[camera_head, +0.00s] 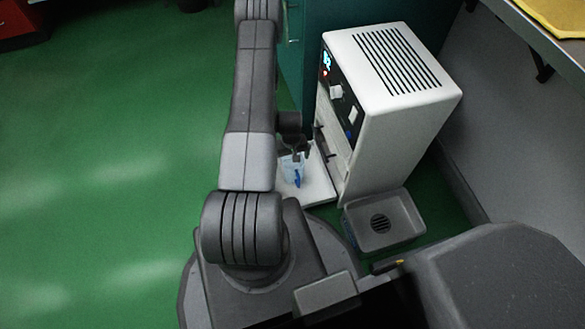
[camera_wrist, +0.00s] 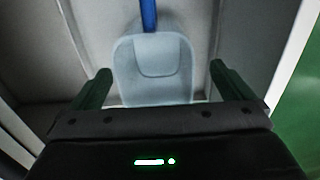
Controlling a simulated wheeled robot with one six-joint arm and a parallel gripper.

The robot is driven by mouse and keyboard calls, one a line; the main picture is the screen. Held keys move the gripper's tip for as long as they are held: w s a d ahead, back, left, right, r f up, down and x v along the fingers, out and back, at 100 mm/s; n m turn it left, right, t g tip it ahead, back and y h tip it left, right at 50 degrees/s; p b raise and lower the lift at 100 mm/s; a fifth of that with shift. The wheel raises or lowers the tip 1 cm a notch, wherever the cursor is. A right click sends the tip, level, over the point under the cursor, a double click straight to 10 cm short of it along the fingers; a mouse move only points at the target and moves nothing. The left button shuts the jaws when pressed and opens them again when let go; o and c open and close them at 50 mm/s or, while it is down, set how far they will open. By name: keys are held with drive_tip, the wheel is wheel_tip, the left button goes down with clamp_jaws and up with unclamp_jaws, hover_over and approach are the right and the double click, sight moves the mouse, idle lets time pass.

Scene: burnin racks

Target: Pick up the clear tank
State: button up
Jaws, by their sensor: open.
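The clear tank (camera_head: 291,167) is a small, pale blue, see-through container with a blue part on it. It stands low on a white ledge at the foot of the white machine, partly hidden by my gripper (camera_head: 292,148) in the head view. In the wrist view the tank (camera_wrist: 153,85) is ahead, between the two dark fingers of my gripper (camera_wrist: 160,69). The fingers are open, with a gap on each side of the tank. A blue strip (camera_wrist: 148,14) rises behind its top edge. I cannot tell whether the fingers reach fully around it.
The white machine (camera_head: 405,120), with a lit display and top vents, stands close to the right of my gripper. A grey basin (camera_head: 408,212) with a drain sits in front of it. A teal cabinet (camera_head: 325,16) is behind. The green floor (camera_head: 110,170) at left is clear.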

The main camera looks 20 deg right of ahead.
drive_tip(key=f, duration=0.1)
drive_tip(key=f+b, duration=0.1)
drive_tip(key=f, duration=0.1)
drive_tip(key=f+b, duration=0.1)
drive_tip(key=f, duration=0.1)
drive_tip(key=shift+w+d, duration=0.2)
drive_tip(key=shift+d, duration=0.1)
drive_tip(key=c, duration=1.1)
drive_tip(key=shift+r, duration=0.1)
